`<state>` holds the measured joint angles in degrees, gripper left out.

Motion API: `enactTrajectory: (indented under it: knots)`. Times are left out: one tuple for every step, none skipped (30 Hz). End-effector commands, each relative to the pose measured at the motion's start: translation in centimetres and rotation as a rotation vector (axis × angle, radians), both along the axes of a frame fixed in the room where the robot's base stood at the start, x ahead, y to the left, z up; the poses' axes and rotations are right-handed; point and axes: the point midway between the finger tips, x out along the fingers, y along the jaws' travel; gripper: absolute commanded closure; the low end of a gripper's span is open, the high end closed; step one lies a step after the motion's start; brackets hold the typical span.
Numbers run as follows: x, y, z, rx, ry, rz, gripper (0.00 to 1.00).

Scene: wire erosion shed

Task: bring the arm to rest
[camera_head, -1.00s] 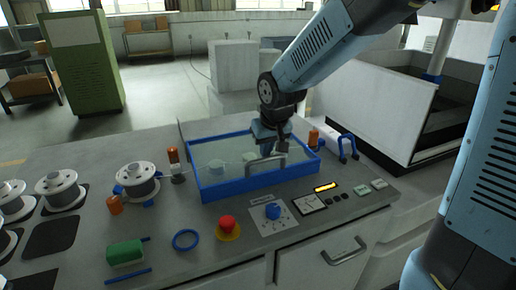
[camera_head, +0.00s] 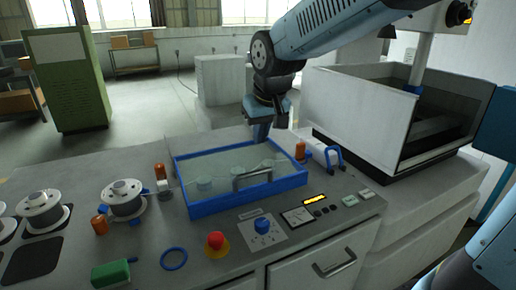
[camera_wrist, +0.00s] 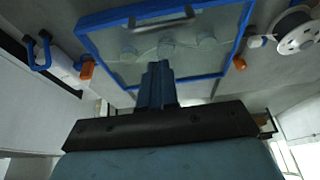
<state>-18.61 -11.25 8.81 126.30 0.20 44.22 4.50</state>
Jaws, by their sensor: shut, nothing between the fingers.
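My gripper (camera_head: 262,132) is shut and empty. In the head view it hangs pointing down just behind the far edge of a blue-framed glass-lidded box (camera_head: 186,206) on the bench. In the wrist view my gripper (camera_wrist: 158,72) shows its fingers together, in front of the box's blue frame (camera_wrist: 98,60). The lid lies flat over the box, with a grey handle (camera_head: 252,177) on it and round shapes dimly visible under the glass. No finger touches the handle. My arm is bent above the bench.
Wire spools (camera_head: 124,199) stand at the left. A red stop button (camera_head: 215,240), a blue knob (camera_head: 263,224) and a meter (camera_head: 298,217) sit in front of the box. A white-walled machine tank (camera_head: 350,125) rises at the right. A green cabinet (camera_head: 70,85) stands behind.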

Motion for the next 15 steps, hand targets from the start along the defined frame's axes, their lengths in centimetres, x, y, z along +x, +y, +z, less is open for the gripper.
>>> enactTrajectory:
  knots:
    - [-0.1, -0.1, 0.7, 0.002, -0.004, -0.001, 1.0]
    - [-0.2, -0.1, 1.0, 0.002, -0.004, -0.001, 1.0]
    - [-0.3, -0.2, 1.3, 0.001, -0.003, -0.001, 1.0]
    - [-0.4, -0.2, 1.5, 0.002, -0.002, -0.002, 1.0]
    - [-0.4, -0.2, 1.6, 0.002, -0.002, -0.002, 1.0]
    - [-0.5, -0.3, 1.8, 0.002, -0.003, -0.002, 1.0]
    - [-0.6, -0.4, 1.9, 0.002, -0.003, -0.004, 1.0]
    - [-0.6, -0.6, 2.1, 0.002, -0.005, -0.006, 1.0]
    - [-0.8, -1.0, 2.2, 0.002, -0.007, -0.012, 1.0]
    - [-1.0, -1.4, 2.3, 0.002, -0.009, -0.019, 1.0]
    - [-1.2, -1.9, 2.4, 0.002, -0.012, -0.028, 1.0]
    - [-1.5, -2.8, 2.7, 0.002, -0.018, -0.04, 1.0]
    - [-1.8, -3.5, 2.8, 0.002, -0.022, -0.053, 1.0]
    - [-2.2, -4.4, 2.9, 0.001, -0.027, -0.067, 1.0]
    - [-2.7, -5.5, 3.1, 0.001, -0.034, -0.085, 1.0]
